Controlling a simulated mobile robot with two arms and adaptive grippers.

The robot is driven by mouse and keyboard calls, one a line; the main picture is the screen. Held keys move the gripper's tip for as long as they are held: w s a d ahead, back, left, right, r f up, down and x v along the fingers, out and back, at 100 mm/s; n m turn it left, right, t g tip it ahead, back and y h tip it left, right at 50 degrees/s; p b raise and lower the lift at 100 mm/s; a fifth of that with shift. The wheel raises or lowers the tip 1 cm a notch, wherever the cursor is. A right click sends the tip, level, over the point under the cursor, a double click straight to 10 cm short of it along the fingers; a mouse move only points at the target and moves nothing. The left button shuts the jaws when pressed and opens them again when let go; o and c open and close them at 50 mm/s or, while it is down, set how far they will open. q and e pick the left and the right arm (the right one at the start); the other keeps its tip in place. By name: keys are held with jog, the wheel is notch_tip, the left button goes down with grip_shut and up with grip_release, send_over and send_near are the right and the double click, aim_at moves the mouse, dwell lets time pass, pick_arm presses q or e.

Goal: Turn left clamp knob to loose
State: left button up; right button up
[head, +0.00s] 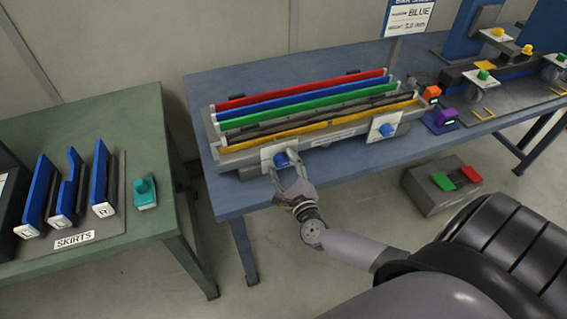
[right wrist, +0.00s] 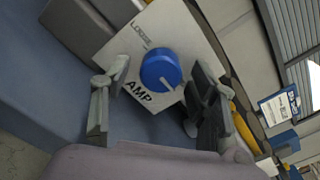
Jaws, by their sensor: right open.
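The left clamp knob (head: 281,159) is blue and sits on a white plate at the left front end of the fixture on the blue table. In the right wrist view the knob (right wrist: 160,69) shows between my fingers, with a white mark at its lower right. The plate (right wrist: 160,28) reads LOOSE above left of the knob and AMP below it. My right gripper (head: 286,174) is open in front of the plate, its fingers on either side of the knob. I cannot tell whether they touch it. My left gripper is not in view.
A second blue knob (head: 387,130) sits on the fixture's right plate. Red, blue, green, black and yellow strips lie along the fixture. A grey box (head: 445,186) with green and red buttons stands below. A green table (head: 110,255) with blue skirts is at left.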

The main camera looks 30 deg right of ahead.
jog(key=shift+w, duration=0.25)
jog(key=shift+c, duration=0.6)
jog(key=c, duration=1)
jog(key=shift+c, duration=0.2)
